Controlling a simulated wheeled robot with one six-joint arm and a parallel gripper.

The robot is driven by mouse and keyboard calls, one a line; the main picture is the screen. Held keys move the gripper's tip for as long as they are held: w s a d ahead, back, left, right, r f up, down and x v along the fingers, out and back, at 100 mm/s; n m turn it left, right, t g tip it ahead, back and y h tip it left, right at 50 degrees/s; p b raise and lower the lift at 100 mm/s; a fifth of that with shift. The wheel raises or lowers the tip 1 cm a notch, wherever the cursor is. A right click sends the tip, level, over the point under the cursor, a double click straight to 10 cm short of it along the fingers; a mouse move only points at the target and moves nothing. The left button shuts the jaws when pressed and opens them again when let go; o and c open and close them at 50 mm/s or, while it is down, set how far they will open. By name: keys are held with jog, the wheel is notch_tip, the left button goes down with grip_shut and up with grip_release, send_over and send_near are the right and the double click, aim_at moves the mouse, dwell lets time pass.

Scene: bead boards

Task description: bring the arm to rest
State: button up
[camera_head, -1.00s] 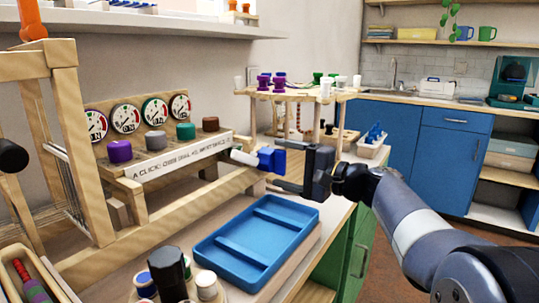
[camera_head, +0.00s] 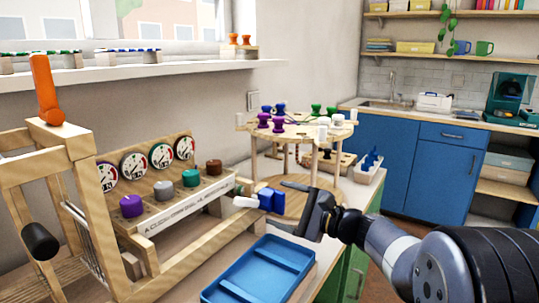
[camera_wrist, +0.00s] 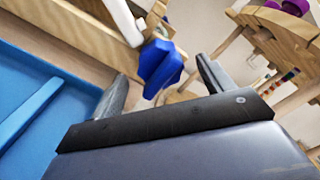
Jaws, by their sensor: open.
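My gripper (camera_head: 292,207) is at the end of my arm, right of the wooden dial frame. In the wrist view my gripper (camera_wrist: 160,85) has its two fingers spread wide with nothing between them. A blue knob (camera_head: 271,199) on a white shaft (camera_head: 245,202) sticks out from the frame's right end. In the wrist view the blue knob (camera_wrist: 158,64) lies beyond the fingers, roughly in line with the gap. From these views I cannot tell how far it is from the fingertips.
A blue tray (camera_head: 262,268) lies below and left of my arm. A round wooden stand (camera_head: 297,128) with coloured spools is behind my gripper. The dial frame (camera_head: 108,215) fills the left. Blue cabinets (camera_head: 405,160) stand at the back right, with open floor before them.

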jog(key=shift+r+m+p, duration=0.15)
jog(key=shift+m+p, duration=1.3)
jog(key=shift+p, duration=0.65)
jog(key=shift+r+m+p, duration=0.1)
jog(key=shift+m+p, duration=1.35)
jog(key=shift+p, duration=0.65)
jog(key=m+p, duration=0.2)
jog(key=p, duration=0.2)
jog(key=shift+m, duration=0.4)
jog(key=shift+f+m+p, duration=0.15)
jog(key=shift+m+p, duration=0.75)
jog(key=shift+p, duration=0.25)
jog(key=shift+s+d+f, duration=0.1)
jog(key=shift+s+d, duration=0.1)
jog(key=shift+d, duration=0.2)
jog(key=shift+s, duration=0.1)
